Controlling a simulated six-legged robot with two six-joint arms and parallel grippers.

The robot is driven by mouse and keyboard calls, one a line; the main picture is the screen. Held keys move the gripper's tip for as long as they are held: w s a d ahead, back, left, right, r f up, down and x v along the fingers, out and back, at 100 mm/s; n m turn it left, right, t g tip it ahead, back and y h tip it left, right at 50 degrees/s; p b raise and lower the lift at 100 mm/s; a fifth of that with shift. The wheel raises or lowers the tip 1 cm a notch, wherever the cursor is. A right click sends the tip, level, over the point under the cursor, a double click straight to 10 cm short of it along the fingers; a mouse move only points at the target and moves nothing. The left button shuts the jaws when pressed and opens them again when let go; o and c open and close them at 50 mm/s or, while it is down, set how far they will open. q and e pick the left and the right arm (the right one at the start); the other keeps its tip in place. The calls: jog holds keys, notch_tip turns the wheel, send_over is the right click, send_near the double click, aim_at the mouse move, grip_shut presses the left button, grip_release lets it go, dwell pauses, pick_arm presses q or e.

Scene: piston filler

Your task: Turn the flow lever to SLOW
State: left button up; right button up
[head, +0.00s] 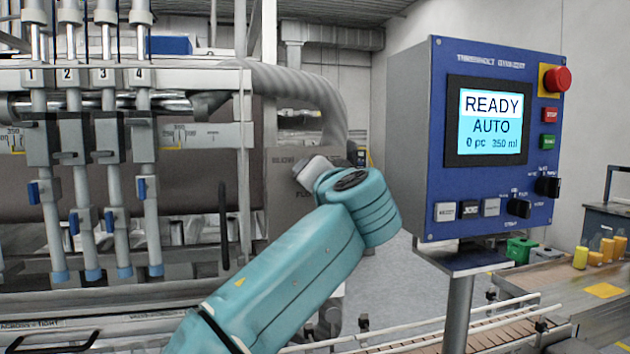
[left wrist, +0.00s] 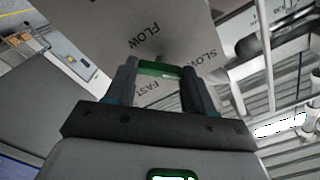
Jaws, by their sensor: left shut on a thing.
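The flow lever (left wrist: 158,69) shows as a green bar in the left wrist view, between the two fingers of my left gripper (left wrist: 160,82). The gripper is shut on it. Behind it is a grey plate (left wrist: 110,25) lettered FLOW, SLOW and FAST. FAST lies just below the green bar, and SLOW is beyond the right finger. The lever's exact setting cannot be told. In the head view my left arm covers the lever and the fingertips; part of the plate (head: 283,186) shows beside the arm. My right gripper is not in view.
A blue control panel (head: 425,130) with a screen reading READY AUTO stands on a post right of my arm. Numbered filling cylinders (head: 105,140) stand at the left. A conveyor (head: 500,325) runs along the lower right. A thick grey hose (head: 310,90) curves above the plate.

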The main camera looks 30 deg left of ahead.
pick_arm(q)
jog(key=shift+f, duration=0.15)
jog(key=o, duration=1)
jog(key=shift+o, duration=0.2)
jog(key=b+v, duration=0.3)
jog(key=v, duration=1.3)
jog(key=shift+s+b, duration=0.2)
jog(key=shift+b, duration=0.15)
jog(key=shift+d, duration=0.15)
